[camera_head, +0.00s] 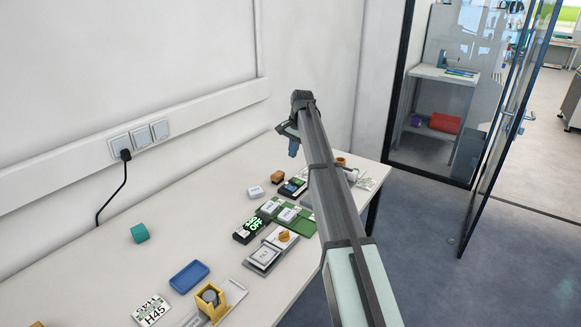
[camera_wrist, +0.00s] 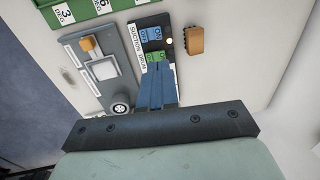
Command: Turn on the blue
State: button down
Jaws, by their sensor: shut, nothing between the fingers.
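A black control box (camera_wrist: 139,52) lettered SUCTION DRUM shows in the wrist view, with a blue section (camera_wrist: 151,34) marked ON and OFF at its far end. A green section (camera_wrist: 155,56) lies nearer my fingers. In the head view the same box (camera_head: 291,188) is near the table's far end. My gripper (camera_wrist: 159,66) has blue fingers held together, with nothing between them. The fingers point at the box and overlap its near part in the wrist view. I cannot tell whether they touch it. In the head view my gripper (camera_head: 293,149) appears above the box.
A brown block (camera_wrist: 195,40) stands right of the box. A grey panel (camera_wrist: 84,65) with an orange knob and a round dial lies left of it. A green board (camera_wrist: 90,15) is beyond. The head view shows a blue tray (camera_head: 189,277) and a teal roll (camera_head: 139,233).

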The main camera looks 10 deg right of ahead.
aim_at(288, 185)
jog(key=f, duration=0.4)
jog(key=w+a+f, duration=0.1)
jog(key=f, duration=0.8)
jog(key=shift+w+a+f, duration=0.2)
jog(key=shift+w+a, duration=0.15)
jog(key=shift+w+a+f, duration=0.15)
jog(key=shift+f, duration=0.15)
jog(key=shift+s+d+r, duration=0.1)
jog(key=shift+s+d, duration=0.5)
jog(key=shift+s, duration=0.05)
jog(key=shift+r, duration=0.1)
notch_tip(288, 185, up, 14)
jog(key=s+d, duration=0.1)
jog(key=shift+s+d, duration=0.3)
jog(key=shift+d, duration=0.05)
